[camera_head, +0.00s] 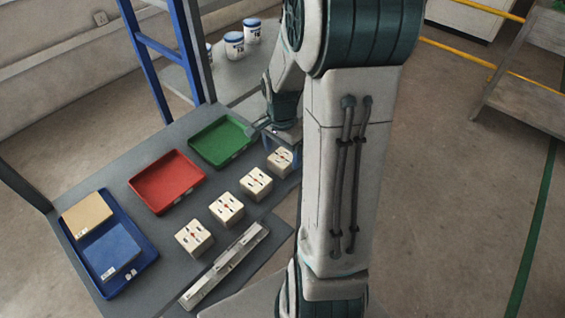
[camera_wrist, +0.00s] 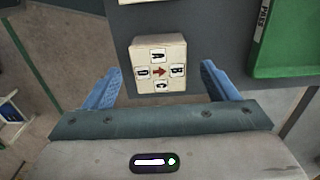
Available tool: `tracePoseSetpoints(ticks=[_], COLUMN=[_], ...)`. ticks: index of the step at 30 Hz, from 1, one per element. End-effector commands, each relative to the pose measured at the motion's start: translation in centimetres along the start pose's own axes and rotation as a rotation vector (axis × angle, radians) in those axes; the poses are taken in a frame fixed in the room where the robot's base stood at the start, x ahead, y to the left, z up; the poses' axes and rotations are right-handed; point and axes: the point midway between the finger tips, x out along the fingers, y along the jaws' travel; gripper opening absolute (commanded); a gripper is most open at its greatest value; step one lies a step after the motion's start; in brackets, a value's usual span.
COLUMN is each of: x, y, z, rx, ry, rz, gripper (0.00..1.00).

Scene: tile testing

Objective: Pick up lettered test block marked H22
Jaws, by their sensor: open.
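Several cream lettered blocks stand in a row on the grey table; the farthest block (camera_head: 280,161) is closest to my gripper (camera_head: 280,130). In the wrist view one cream block (camera_wrist: 160,50) shows letter labels around a red arrow. My gripper (camera_wrist: 163,78) is open, with its blue fingers on either side of the block's lower part in the picture and gaps at both sides. I cannot tell how far above the block they are. I cannot read H22 on any block. The other blocks are a middle block (camera_head: 256,183), another (camera_head: 227,209) and the nearest (camera_head: 194,238).
A green tray (camera_head: 248,132), a red tray (camera_head: 137,190) and a blue tray (camera_head: 152,256) with two tiles lie left of the blocks. A long metal bar (camera_head: 225,266) lies along the near edge. A blue frame post (camera_head: 149,60) rises behind.

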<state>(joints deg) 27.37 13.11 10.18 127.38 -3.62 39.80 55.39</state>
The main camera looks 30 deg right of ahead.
Motion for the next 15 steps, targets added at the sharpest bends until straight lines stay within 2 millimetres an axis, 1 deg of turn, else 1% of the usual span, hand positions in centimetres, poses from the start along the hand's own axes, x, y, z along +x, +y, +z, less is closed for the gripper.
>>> tracePoseSetpoints(ticks=[1,3,6,9,14,15], x=[1.1,2.1,3.0,3.4,3.3,3.3], y=[0.1,0.1,0.1,0.1,0.1,0.1], z=[-0.1,-0.2,-0.2,-0.2,-0.2,-0.2], rx=[0.001,0.001,0.0,0.0,0.0,0.0], ry=[-0.003,-0.003,-0.001,0.0,0.0,0.0], rz=[0.002,0.001,0.001,0.0,0.0,-0.001], gripper=[0.8,0.8,0.8,0.8,0.8,0.77])
